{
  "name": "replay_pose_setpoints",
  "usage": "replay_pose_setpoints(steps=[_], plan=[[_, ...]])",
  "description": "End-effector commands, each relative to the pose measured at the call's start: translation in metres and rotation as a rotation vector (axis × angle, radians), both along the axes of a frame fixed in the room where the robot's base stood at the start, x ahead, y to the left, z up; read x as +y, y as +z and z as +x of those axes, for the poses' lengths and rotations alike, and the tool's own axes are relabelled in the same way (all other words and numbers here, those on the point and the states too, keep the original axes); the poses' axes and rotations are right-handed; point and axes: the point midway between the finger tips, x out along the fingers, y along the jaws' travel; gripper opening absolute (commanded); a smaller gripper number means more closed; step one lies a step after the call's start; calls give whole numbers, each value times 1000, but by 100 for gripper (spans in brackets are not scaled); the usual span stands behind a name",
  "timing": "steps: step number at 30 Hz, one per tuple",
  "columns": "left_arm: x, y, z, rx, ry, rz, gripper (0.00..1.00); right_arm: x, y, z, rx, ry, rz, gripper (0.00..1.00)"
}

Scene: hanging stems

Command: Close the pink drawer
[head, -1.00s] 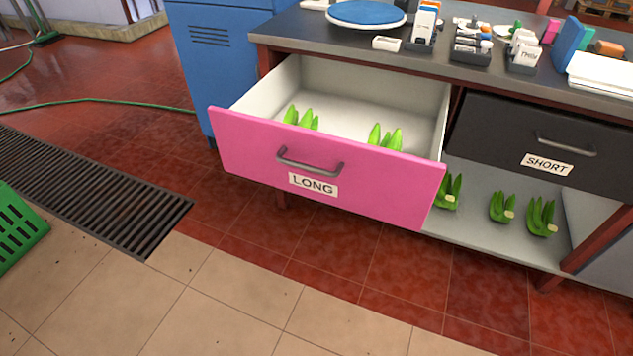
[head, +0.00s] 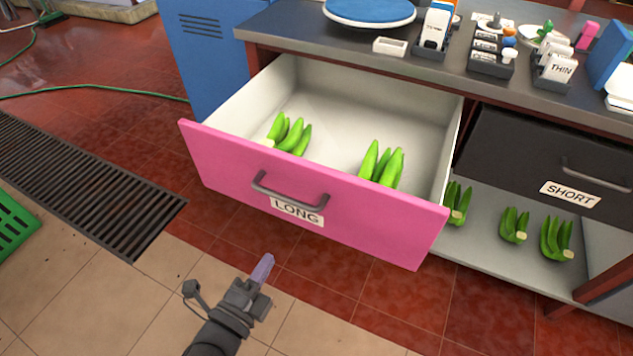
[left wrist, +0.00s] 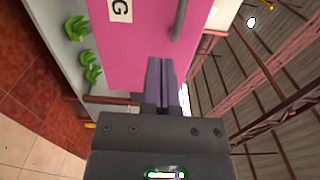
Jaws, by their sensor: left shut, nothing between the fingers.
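The pink drawer (head: 330,206) stands pulled out from the bench, with a grey bar handle (head: 288,191) and a label reading LONG. Two bunches of green bananas lie inside, one at the left (head: 289,135) and one at the right (head: 381,164). My left gripper (head: 262,268) is shut and empty, below and in front of the drawer front, apart from it in the head view. In the left wrist view the shut fingers (left wrist: 160,82) point toward the pink front (left wrist: 135,50), near the handle (left wrist: 180,20). My right gripper is not in view.
A shut black drawer (head: 545,160) labelled SHORT is at the right. Several green bunches lie on the shelf (head: 482,235) below. The bench top (head: 300,32) holds a blue round plate (head: 369,10) and small boxes. A floor grate (head: 80,185) is at the left.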

Motion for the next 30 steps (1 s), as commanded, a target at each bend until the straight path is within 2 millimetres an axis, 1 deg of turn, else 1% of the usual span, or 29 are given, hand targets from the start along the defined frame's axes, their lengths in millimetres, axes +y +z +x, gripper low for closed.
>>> replay_pose_setpoints(steps=[2, 5, 9, 15, 18, 21, 25, 30], plan=[[-2, 0, 2, 0, 2, -5, 0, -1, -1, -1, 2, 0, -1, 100], [-6, -2, 13, -1, 2, -7, 0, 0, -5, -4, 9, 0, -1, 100], [-16, -3, 41, -1, 2, -6, 0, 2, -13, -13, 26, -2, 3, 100], [-31, -4, 82, 1, 2, -7, 0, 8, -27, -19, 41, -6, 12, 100], [-38, -4, 101, 1, 1, -7, 0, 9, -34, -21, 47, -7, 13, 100], [-43, -4, 116, 2, 1, -7, 0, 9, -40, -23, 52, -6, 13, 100], [-47, -3, 128, 3, 2, -5, 0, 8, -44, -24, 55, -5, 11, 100], [-49, -1, 132, 3, 2, -5, 0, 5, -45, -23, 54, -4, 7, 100]])
